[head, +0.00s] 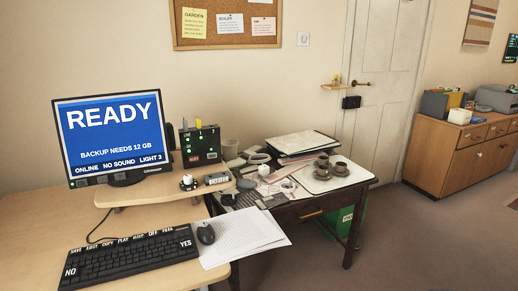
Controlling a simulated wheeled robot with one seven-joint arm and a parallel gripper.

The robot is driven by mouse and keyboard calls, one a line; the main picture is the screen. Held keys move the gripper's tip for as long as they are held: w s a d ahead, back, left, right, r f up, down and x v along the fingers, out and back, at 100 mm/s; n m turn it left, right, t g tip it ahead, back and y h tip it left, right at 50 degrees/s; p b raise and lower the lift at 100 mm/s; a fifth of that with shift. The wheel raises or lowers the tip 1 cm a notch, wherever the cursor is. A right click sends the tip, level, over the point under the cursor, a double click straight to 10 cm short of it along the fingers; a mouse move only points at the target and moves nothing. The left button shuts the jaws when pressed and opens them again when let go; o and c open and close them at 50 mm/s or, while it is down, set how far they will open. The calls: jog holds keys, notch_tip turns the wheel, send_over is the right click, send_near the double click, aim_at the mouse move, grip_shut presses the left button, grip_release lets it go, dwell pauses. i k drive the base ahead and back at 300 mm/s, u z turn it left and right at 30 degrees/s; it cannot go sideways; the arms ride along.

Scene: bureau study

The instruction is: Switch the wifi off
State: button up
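A black box (200,146) with lit green lights, a small screen-like label and a red label low on its front stands on the desk shelf, right of the monitor. Whether it is the wifi unit I cannot tell. The monitor (113,130) reads READY, BACKUP NEEDS 12 GB, and ONLINE, NO SOUND, LIGHT 3 along the bottom. A black keyboard (130,262) lies in front, with a row of small white labels along its top and large NO and YES keys. My gripper is not in view.
A mouse (206,234) and lined paper (240,236) lie right of the keyboard. Small devices (216,179) sit on the shelf's front edge. A cluttered dark table (350,180) with cups stands to the right. Open floor (405,240) lies before the door (380,80) and wooden cabinet (455,150).

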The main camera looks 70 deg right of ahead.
aim_at(212, 155)
jog(key=z, duration=1.95)
jog(key=k, duration=0.5)
jog(key=u, duration=2.2)
jog(key=i, duration=0.9)
jog(key=z, duration=1.65)
